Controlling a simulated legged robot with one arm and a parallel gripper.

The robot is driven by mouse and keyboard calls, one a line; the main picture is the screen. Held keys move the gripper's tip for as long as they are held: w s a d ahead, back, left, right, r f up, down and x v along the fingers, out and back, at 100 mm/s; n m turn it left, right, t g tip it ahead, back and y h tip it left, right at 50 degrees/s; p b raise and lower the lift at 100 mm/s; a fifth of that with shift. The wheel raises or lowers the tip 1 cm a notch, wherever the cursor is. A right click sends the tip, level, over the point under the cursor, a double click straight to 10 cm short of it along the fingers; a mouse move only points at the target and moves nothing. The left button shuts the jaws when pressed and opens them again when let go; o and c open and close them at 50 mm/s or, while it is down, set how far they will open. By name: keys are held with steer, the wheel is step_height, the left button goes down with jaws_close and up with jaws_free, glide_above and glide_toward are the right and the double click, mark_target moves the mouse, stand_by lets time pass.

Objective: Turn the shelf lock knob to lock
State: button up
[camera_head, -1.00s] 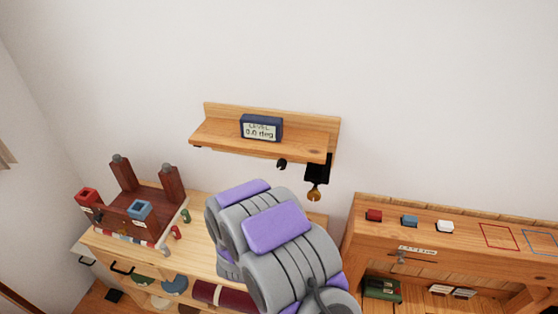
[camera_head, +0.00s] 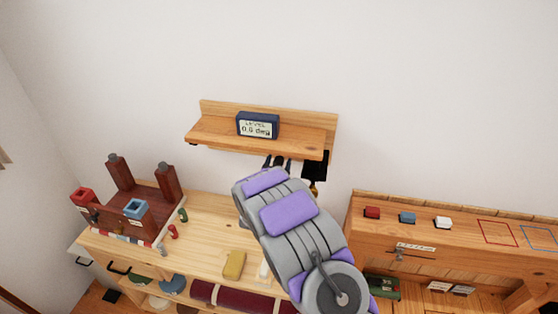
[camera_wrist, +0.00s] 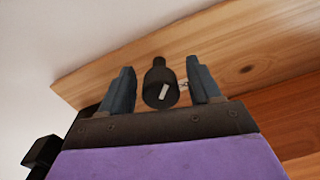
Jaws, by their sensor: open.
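The lock knob (camera_wrist: 160,88) is a small black cylinder with a white mark on its face, under the wooden shelf in the wrist view. My gripper (camera_wrist: 162,84) is open, with one dark finger on each side of the knob and gaps showing between. I cannot tell how deep the knob sits between the fingers. In the head view my gripper (camera_head: 277,162) is just under the front of the wall shelf (camera_head: 220,136), and its fingers and my arm hide the knob. A blue level display (camera_head: 258,125) stands on the shelf and appears to read 0.0 deg.
A black plate (camera_head: 315,165) hangs under the shelf's right end, with a brass-coloured piece partly hidden by my arm. Below is a wooden bench (camera_head: 205,222) with a dark red wooden stand (camera_head: 135,208) and a yellow block (camera_head: 234,264). A second bench (camera_head: 380,231) stands at right.

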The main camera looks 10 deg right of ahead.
steer(key=shift+x, duration=0.9)
steer(key=shift+c, duration=0.4)
steer(key=c, duration=0.9)
